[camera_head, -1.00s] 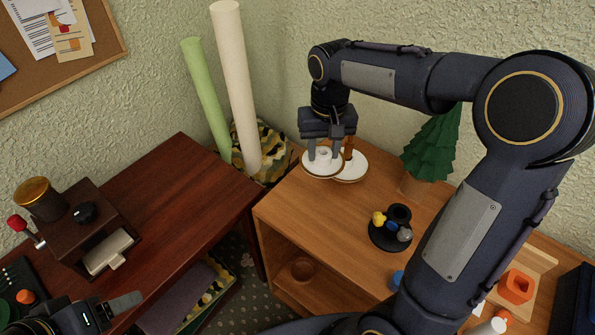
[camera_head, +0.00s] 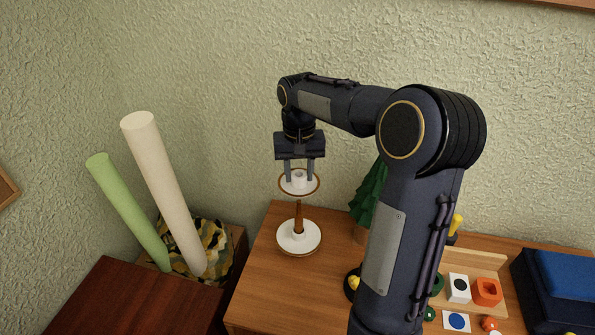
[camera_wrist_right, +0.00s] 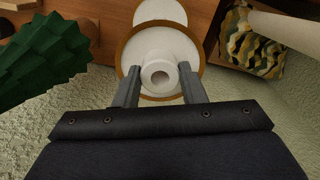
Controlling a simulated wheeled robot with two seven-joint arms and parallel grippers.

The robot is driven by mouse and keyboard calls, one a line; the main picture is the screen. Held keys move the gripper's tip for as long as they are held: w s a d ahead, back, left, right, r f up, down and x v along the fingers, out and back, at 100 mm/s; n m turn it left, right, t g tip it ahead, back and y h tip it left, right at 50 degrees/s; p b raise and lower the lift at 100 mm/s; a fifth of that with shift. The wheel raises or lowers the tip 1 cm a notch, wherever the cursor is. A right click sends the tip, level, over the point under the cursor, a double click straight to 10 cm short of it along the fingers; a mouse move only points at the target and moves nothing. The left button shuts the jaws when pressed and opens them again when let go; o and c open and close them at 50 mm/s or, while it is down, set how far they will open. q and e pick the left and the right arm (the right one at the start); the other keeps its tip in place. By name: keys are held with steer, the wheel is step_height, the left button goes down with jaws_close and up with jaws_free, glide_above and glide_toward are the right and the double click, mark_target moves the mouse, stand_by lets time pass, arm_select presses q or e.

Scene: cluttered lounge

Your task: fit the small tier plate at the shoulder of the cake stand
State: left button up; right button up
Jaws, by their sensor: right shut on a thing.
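The small tier plate (camera_head: 285,190) is a white disc with a brown rim and a raised white hub with a hole. My right gripper (camera_head: 299,178) is shut on its hub and holds it level in the air. The cake stand (camera_head: 312,240) stands on the wooden cabinet, with a white lower plate and an upright brown post. In the head view the plate hangs just above the post tip, apart from it. In the right wrist view the tier plate (camera_wrist_right: 128,55) covers the post, and part of a white disc shows beyond it. My left gripper is not in view.
A green tree model (camera_head: 370,195) stands right of the stand, partly behind my right arm. Wooden cabinet top (camera_head: 265,285) is clear in front of the stand. Tall cream (camera_head: 165,190) and green (camera_head: 125,210) rolls stand at left. Blocks and a blue box (camera_head: 560,285) are at right.

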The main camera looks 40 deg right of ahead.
mark_target(299, 200)
steer(key=shift+f+b, duration=1.95)
steer(key=shift+f, duration=0.95)
steer(key=shift+p, duration=0.45)
steer(key=shift+f+b, duration=1.75)
steer(key=shift+f, duration=0.8)
steer(key=o, duration=1.2)
step_height(299, 200, up, 7)
steer(key=shift+r, duration=0.45)
